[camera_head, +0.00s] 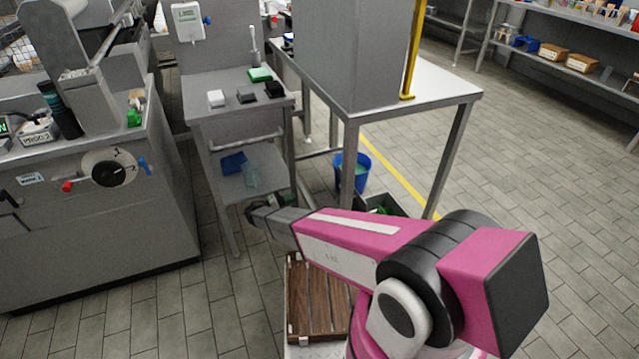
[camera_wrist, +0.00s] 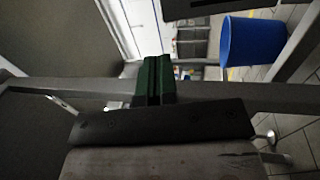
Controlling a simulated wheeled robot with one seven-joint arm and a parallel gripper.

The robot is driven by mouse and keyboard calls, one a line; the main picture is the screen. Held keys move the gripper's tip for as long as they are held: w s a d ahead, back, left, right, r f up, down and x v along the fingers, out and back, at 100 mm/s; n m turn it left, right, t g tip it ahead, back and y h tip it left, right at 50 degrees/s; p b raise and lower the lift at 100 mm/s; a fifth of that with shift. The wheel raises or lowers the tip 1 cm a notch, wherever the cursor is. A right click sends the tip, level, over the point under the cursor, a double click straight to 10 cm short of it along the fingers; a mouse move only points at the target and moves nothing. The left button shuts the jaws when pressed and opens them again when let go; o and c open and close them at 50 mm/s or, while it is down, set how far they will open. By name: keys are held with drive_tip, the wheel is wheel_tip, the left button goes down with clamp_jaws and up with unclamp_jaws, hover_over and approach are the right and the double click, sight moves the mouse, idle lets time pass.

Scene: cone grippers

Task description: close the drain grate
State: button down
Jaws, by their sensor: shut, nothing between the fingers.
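I cannot make out a drain grate in either view. My gripper (camera_wrist: 158,68) shows in the wrist view as two dark green fingers pressed together, with nothing held between them. In the head view my pink arm reaches forward and left from the lower right. Its dark wrist end is low beside the small steel table (camera_head: 240,115), near the table's lower shelf (camera_head: 285,180). The fingertips are hard to make out there. My arm hides part of the floor behind it.
A blue bucket (camera_head: 352,172) stands under the larger steel table (camera_head: 445,88); it also shows in the wrist view (camera_wrist: 252,40). A dark crate (camera_head: 383,205) with green contents is close by. A steel machine (camera_head: 90,190) stands left. The tiled floor at right is open.

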drive_tip(key=x, duration=2.3)
drive_tip(key=shift+d, duration=0.15)
drive_tip(key=shift+w, duration=0.1)
